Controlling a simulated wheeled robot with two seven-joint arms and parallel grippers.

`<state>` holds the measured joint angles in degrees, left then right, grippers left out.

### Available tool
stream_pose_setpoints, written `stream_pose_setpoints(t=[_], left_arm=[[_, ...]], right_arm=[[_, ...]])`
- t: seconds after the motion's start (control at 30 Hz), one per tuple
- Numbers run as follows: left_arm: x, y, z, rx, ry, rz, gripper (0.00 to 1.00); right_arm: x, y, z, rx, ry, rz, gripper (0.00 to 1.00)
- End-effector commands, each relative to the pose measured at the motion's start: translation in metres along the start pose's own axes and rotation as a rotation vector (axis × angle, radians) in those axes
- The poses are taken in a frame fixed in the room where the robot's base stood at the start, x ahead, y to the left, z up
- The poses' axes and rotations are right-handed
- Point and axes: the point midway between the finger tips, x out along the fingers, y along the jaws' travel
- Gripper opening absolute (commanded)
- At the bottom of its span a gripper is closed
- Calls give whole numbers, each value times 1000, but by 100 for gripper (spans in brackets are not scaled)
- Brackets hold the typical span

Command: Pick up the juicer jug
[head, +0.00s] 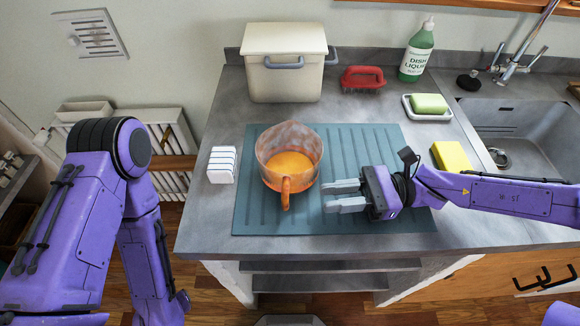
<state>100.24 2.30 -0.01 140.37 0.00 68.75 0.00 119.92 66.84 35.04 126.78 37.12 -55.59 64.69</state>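The juicer jug (289,150) stands upright on the ribbed blue-green mat (362,150). It is see-through, with orange colour inside and an orange handle (286,190) that points toward me. My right gripper (328,196) is just right of the jug, over the mat, with its fingers pointing left toward the handle. Its two fingers are apart with nothing between them, and a small gap shows between the fingertips and the handle. My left arm hangs at the left, off the counter, and its gripper is not in view.
A white ridged block (221,165) stands left of the mat. Behind are a lidded cream bin (284,80), a red brush (362,78) and a green dish liquid bottle (416,55). A green sponge (429,103), a yellow sponge (452,157) and the sink (525,125) are at right.

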Motion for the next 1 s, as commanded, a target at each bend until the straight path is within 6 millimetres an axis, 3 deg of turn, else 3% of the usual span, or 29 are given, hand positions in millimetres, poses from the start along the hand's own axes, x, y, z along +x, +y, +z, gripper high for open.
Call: stream_pose_setpoints(t=[0.4,0.67,0.73,0.77,1.0], left_arm=[[-1,0,0,0,0,0,65],[-1,0,0,0,0,0,65],[-1,0,0,0,0,0,65],[-1,0,0,0,0,0,65],[-1,0,0,0,0,0,65]], right_arm=[[68,2,0,2,1,10,27],[72,2,1,1,0,8,27],[72,2,1,0,0,8,5],[72,2,1,1,0,8,0],[72,1,1,-1,0,9,0]])
